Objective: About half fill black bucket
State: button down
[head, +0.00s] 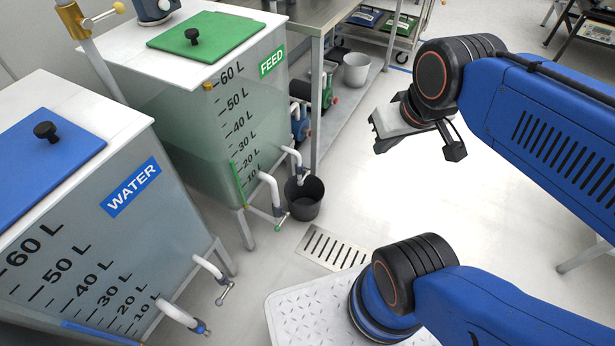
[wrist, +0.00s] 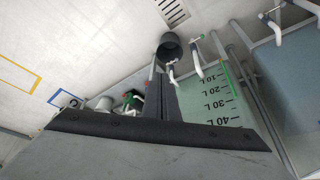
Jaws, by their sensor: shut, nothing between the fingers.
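The black bucket (head: 305,204) stands upright on the floor at the front right corner of the FEED tank (head: 205,125). An outlet pipe (head: 293,157) of that tank ends above the bucket. The bucket's inside is dark, so I cannot tell what it holds. A second white pipe with a green-ended tap (head: 279,211) is just left of the bucket. In the wrist view the bucket (wrist: 171,46) shows beyond my fingers, near the pipe ends. My gripper (head: 379,136) is raised in the air, right of the bucket and apart from it, shut and empty.
The WATER tank (head: 110,230) stands at left with its own low pipes (head: 212,270). A floor drain (head: 332,249) lies in front of the bucket. A steel bench (head: 310,15) with a pale bucket (head: 356,68) on its lower shelf is behind.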

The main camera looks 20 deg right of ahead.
jog(key=c, duration=1.8)
grip_release()
jog(key=shift+o, duration=0.2)
jog(key=shift+w+a+f+g, duration=0.15)
jog(key=shift+w+f+g, duration=0.2)
jog(key=shift+w, duration=0.3)
jog(key=w+a+f+n+g+y, duration=0.1)
jog(key=w+f+g+y, duration=0.7)
jog(key=w+f, duration=0.95)
jog(key=w+d+f+y, duration=0.2)
jog(key=w+f+y, duration=0.3)
jog(key=w+f, duration=0.5)
jog(key=m+t+y, duration=0.2)
jog(key=t+y, duration=0.1)
jog(key=t, duration=0.1)
send_near(300, 181)
jog(key=a+f, duration=0.3)
jog(key=a, duration=0.9)
jog(key=shift+w+a+f+m, duration=0.2)
jog(key=shift+w+a+m, duration=0.1)
jog(key=shift+w, duration=0.2)
grip_shut()
